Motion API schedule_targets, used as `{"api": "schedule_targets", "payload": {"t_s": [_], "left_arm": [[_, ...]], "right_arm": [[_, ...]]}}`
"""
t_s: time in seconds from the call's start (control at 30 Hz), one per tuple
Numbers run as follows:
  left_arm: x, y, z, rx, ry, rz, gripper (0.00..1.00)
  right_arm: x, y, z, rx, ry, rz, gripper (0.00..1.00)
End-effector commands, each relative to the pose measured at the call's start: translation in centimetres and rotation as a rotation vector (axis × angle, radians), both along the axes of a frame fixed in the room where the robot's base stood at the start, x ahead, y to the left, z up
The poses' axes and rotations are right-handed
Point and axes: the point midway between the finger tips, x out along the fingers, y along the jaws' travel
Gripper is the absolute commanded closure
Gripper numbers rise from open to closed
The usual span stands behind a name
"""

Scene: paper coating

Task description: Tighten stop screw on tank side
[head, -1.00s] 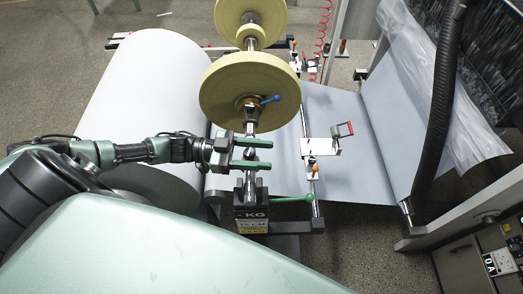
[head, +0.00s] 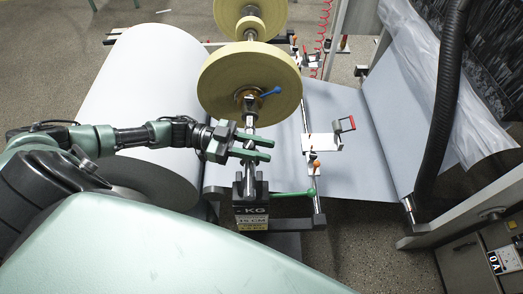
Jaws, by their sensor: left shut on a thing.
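My left gripper (head: 262,148) reaches in from the left and is shut at the metal shaft (head: 250,131), between the yellow roll (head: 234,85) and the black stand (head: 242,205). Its two green fingers lie close together, one above the other, around a small metal part on the shaft, seemingly the stop screw. The fingers hide most of that part, so its exact shape cannot be told. A blue-handled lever (head: 271,92) sits at the roll's core. My right gripper is not in view.
A green handle (head: 297,194) lies just right of the stand. A large white paper roll (head: 150,90) stands behind my left arm. Grey web (head: 375,160) runs to the right. A bracket with a red handle (head: 347,124) and a black hose (head: 440,110) are further right.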

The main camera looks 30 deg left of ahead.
Motion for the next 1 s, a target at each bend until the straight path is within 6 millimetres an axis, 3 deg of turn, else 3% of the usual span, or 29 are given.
{"api": "schedule_targets", "payload": {"t_s": [0.03, 0.5, 1.0], "left_arm": [[0.1, 0.0, -0.7, 0.002, -0.008, -0.038, 1.00], [-1.2, -0.1, -0.7, 0.001, -0.007, -0.476, 1.00], [-2.5, 0.3, -0.3, -0.001, -0.001, -0.849, 1.00]], "right_arm": [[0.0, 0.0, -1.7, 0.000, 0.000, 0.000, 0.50], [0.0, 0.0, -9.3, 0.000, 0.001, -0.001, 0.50], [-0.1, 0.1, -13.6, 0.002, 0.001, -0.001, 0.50]]}}
